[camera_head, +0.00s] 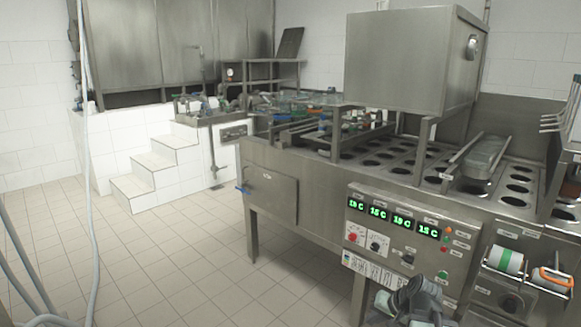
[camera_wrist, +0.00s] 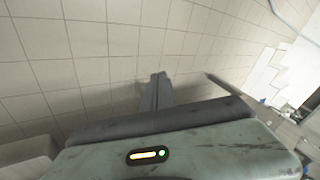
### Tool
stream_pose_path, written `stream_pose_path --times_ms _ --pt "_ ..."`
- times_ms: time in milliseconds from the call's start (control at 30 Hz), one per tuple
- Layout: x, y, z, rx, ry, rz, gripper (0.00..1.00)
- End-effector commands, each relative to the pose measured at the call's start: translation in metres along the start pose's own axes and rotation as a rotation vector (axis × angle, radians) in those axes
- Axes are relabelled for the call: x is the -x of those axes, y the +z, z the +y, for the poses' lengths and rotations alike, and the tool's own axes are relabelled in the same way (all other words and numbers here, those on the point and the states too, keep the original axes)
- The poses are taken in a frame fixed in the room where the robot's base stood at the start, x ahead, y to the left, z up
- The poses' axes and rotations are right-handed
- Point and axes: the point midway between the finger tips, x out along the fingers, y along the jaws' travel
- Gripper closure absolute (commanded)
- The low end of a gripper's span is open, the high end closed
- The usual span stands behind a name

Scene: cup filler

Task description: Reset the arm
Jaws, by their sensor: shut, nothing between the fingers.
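My gripper (camera_wrist: 157,78) shows in the wrist view as narrow grey fingers, shut together with nothing between them. The fingers point out over the tiled floor and touch nothing that I can see. In the head view, part of my grey arm (camera_head: 412,300) is at the bottom edge, in front of the lower part of the control panel (camera_head: 408,262). I cannot make out the fingertips in the head view.
A steel filling machine (camera_head: 318,205) with rows of round cup holes (camera_head: 373,162) fills the right side. A roll with a green band (camera_head: 505,261) and an orange-and-white item (camera_head: 552,280) sit at the lower right. White tiled steps (camera_head: 155,170) stand at the left. The tiled floor (camera_head: 165,260) between is open.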

Motion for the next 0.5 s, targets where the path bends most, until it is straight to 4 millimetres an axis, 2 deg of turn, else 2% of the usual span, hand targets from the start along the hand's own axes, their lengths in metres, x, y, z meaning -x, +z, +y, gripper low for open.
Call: stream_pose_path --times_ms 33,100,233,400,433,500 --pt "-0.014 0.022 -0.020 0.076 0.046 -0.072 1.00" --pt "-0.026 0.050 -0.036 0.167 0.118 -0.158 1.00" --pt "-0.037 0.092 -0.058 0.310 0.244 -0.282 1.00" --pt "-0.040 0.136 -0.081 0.475 0.407 -0.400 1.00" --pt "-0.020 0.127 -0.088 0.462 0.401 -0.394 1.00" --pt "-0.001 0.119 -0.096 0.457 0.398 -0.391 1.00"
